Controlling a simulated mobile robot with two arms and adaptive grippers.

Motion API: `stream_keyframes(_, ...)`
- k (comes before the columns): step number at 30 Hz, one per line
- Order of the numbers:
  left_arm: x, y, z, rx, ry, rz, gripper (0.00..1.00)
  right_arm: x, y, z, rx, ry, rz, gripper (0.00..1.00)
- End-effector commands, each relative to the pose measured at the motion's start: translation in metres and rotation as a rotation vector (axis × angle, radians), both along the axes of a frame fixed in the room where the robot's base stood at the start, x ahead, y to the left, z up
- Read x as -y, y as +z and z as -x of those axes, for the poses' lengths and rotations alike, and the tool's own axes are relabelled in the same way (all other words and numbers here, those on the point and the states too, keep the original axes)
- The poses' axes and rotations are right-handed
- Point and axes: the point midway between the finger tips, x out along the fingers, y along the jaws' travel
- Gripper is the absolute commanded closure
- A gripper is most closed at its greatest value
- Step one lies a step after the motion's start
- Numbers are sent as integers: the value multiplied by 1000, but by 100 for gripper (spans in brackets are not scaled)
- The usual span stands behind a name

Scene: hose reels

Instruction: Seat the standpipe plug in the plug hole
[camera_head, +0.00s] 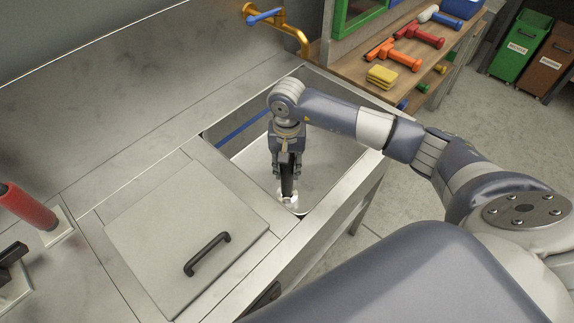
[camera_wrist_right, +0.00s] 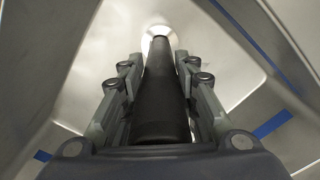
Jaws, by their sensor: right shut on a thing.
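The standpipe plug is a dark, slim tube (camera_head: 287,186) held upright in my right gripper (camera_head: 287,172) inside the steel sink basin. In the right wrist view the plug (camera_wrist_right: 160,90) runs between both fingers of the gripper (camera_wrist_right: 160,85), away from the camera. Its far end meets a bright round fitting (camera_wrist_right: 158,31), which looks like the plug hole (camera_head: 288,198) in the basin floor. I cannot tell whether the tip is inside the hole or only over it. My left gripper is not in view.
The sink basin (camera_head: 335,150) has a blue line along its walls. A brass tap (camera_head: 290,30) stands behind it. A flat cover with a black handle (camera_head: 207,254) lies to the left. A wooden bench with hose nozzles (camera_head: 400,55) stands at the back right.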

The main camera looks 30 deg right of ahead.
Motion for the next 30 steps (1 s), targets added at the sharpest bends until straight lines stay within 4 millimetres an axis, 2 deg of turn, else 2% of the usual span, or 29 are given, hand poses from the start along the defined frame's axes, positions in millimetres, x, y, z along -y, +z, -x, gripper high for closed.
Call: stream_keyframes(30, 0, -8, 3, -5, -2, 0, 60, 0, 0, 0, 1, 0, 0, 100)
